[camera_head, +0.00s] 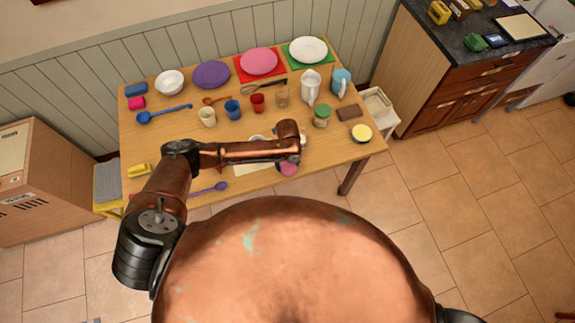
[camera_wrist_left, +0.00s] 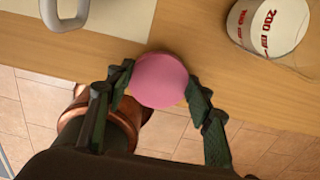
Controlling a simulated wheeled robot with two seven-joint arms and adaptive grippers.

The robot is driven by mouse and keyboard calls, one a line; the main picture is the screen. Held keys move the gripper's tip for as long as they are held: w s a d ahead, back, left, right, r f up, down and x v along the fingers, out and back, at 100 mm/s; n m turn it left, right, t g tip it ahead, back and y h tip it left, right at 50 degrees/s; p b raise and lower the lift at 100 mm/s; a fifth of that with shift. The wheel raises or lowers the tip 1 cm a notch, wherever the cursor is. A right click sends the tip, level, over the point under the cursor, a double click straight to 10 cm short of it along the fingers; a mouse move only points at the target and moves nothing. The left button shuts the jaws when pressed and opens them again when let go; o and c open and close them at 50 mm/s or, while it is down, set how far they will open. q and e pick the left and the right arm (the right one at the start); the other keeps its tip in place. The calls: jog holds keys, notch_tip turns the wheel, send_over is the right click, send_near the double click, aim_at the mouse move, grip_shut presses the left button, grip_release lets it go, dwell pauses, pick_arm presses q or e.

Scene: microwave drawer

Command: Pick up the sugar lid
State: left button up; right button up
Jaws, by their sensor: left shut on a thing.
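The pink round lid (camera_wrist_left: 160,80) sits between the two dark fingers of my left gripper (camera_wrist_left: 161,84) in the left wrist view, at the table's front edge. The fingers touch it on both sides, so the gripper is shut on it. In the head view the pink lid (camera_head: 289,169) shows below the end of my left arm, near the front edge of the wooden table (camera_head: 230,179). The left gripper's fingers are mostly hidden there by the arm. I cannot tell how far the lid is above the table. My right gripper is not in view.
A white cup with red markings (camera_wrist_left: 268,27) stands right of the gripper, and a white handle (camera_wrist_left: 64,14) is at upper left. A purple spoon (camera_head: 210,188) lies left along the front edge.

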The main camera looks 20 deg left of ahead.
pick_arm(q)
jog(key=s+r, duration=1.2)
jog(key=s, duration=0.2)
